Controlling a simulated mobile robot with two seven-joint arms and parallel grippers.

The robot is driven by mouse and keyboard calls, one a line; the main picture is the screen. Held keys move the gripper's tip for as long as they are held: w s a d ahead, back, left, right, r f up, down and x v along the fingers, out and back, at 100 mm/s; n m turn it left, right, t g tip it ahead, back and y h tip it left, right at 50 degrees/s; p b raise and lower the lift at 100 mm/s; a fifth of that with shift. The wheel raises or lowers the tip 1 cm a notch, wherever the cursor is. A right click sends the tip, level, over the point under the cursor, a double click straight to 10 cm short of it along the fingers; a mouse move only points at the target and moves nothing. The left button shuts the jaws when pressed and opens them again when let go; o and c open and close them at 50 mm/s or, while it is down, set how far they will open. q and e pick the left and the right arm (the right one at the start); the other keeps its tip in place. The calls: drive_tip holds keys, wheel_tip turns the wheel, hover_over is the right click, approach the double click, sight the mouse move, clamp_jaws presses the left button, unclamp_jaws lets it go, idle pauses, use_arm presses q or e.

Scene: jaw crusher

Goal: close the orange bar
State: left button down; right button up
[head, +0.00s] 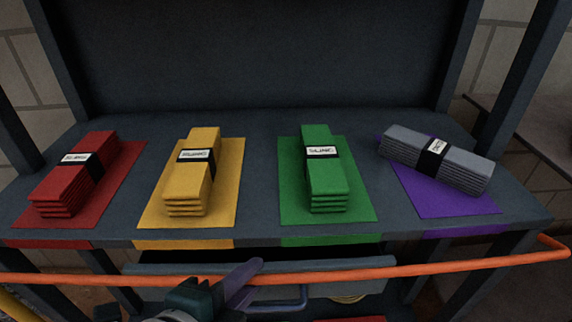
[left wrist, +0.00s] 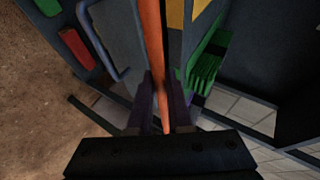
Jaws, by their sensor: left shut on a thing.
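The orange bar (head: 450,266) runs across the front of the dark shelf, a little below its front edge, from the left picture border to a bend at the far right. My left gripper (head: 241,284) is at the bar left of its middle, with its purple fingers at the bar. In the left wrist view the orange bar (left wrist: 151,30) passes between the two fingers of the left gripper (left wrist: 162,92), which is shut on it. The bar's left end is outside the head view. My right gripper is not in view.
Red (head: 76,172), yellow (head: 190,172), green (head: 325,175) and grey (head: 445,163) cloth stacks lie on coloured mats on the shelf (head: 255,150). The grey stack lies on a purple mat (head: 450,200). A blue-grey handle (head: 285,304) sits below the bar.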

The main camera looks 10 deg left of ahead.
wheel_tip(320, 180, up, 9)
drive_tip(key=p, duration=0.7)
use_arm(q)
drive_tip(key=w+n+g+h+b, duration=0.1)
drive_tip(key=g+b, duration=0.2)
drive_tip(key=g, duration=0.1)
drive_tip(key=w+r+g+b, duration=0.1)
drive_tip(key=w+g+b, duration=0.1)
drive_tip(key=g+b, duration=0.1)
drive_tip(key=w+a+r+n+g+h+b, duration=0.1)
drive_tip(key=g+b, duration=0.2)
drive_tip(key=g, duration=0.1)
drive_tip(key=shift+w+a+r+n+g+h, duration=0.1)
drive_tip(key=shift+w+r+n+g+h, duration=0.1)
drive_tip(key=shift+n+g+h, duration=0.1)
drive_tip(key=shift+a+r+g+b, duration=0.1)
drive_tip(key=shift+r+g+b, duration=0.1)
drive_tip(key=shift+g+b, duration=0.5)
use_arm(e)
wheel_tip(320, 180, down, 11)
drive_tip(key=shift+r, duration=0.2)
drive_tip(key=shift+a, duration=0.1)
use_arm(q)
drive_tip(key=c, duration=0.8)
unclamp_jaws()
drive_tip(key=shift+w+r, duration=0.1)
drive_tip(key=shift+c, duration=0.2)
drive_tip(key=shift+t, duration=0.3)
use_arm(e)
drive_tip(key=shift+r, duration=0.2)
